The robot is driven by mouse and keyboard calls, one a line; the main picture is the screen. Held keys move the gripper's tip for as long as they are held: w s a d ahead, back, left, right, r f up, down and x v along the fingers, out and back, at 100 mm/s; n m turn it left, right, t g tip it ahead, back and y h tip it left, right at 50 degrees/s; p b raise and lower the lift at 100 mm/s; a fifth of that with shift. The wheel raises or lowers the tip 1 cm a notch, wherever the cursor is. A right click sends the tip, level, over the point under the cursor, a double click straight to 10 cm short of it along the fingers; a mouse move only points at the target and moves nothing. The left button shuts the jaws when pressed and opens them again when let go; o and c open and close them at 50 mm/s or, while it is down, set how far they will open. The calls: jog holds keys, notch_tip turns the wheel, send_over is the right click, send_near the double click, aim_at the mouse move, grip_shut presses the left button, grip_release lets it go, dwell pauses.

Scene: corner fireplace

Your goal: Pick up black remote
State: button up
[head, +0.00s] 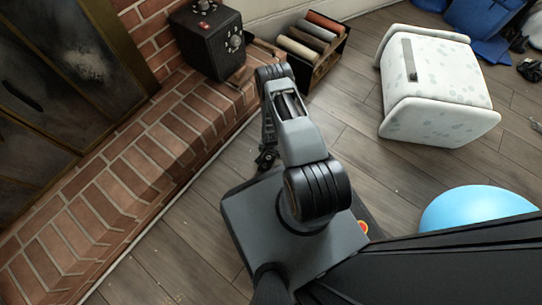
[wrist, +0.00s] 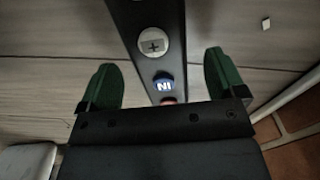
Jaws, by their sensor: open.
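A slim dark remote-like bar (head: 409,60) lies on top of the white spotted ottoman (head: 440,75) in the head view. My gripper (head: 266,160) hangs low over the wood floor between my base and the brick hearth, well to the left of the ottoman. In the wrist view my gripper (wrist: 162,72) shows two dark green fingers spread wide, with nothing gripped. A black strip with round markings runs behind the gap between them; I cannot tell what it belongs to. The bar on the ottoman is not recognizable in the wrist view.
The brick hearth (head: 160,145) runs along the left, with a black box with dials (head: 207,40) on it. A dark crate of rolls (head: 335,70) stands beyond my arm. A blue ball (head: 475,206) is at the right. Floor between crate and ottoman is clear.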

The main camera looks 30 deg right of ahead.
jog(key=shift+f, duration=0.9)
jog(key=c, duration=1.1)
jog(key=shift+r, duration=0.1)
